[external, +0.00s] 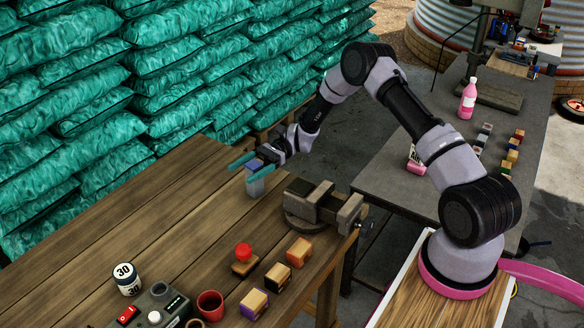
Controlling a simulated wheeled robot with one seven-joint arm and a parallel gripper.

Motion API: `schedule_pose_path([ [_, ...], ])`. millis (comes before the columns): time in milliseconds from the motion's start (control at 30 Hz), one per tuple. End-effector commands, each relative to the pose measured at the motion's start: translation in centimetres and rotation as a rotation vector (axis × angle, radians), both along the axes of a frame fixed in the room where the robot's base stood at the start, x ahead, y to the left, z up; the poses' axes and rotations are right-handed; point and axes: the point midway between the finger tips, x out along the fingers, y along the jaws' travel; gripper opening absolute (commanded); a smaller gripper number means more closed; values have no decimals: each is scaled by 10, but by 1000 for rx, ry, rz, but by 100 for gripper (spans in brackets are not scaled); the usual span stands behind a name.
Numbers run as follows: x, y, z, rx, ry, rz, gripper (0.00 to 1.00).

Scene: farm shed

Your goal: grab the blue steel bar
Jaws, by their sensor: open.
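A short blue-grey block (256,187), likely the blue steel bar, stands upright on the far part of the wooden table (165,190). A darker blue top shows between the fingers. My gripper (242,171) has two teal fingers, spread apart and reaching left over the block. One finger lies on the far side of the block's upper end and the other passes across its near side. I cannot tell whether either finger touches it. The fingers partly hide the block.
A vise (321,206) sits just right of the block at the table edge. In front are several small wooden blocks (278,276), a red-knobbed stamp (244,258), a red cup (210,304) and a white "30" canister (126,278). Stacked teal sacks (130,75) line the back.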

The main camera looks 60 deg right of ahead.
Motion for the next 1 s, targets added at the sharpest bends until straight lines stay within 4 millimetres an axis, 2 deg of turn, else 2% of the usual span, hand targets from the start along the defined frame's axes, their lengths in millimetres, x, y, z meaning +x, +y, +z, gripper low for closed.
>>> schedule_pose_path([
  [33,0,0,0,0,0,0,75],
  [167,0,0,0,0,0,0,25],
  [200,0,0,0,0,0,0,10],
  [233,0,0,0,0,0,0,0],
  [567,0,0,1,0,-1,0,0],
  [667,0,-1,7,0,-3,0,0],
  [767,0,-1,22,-1,-4,0,0],
  [1000,0,-1,71,0,-3,0,0],
])
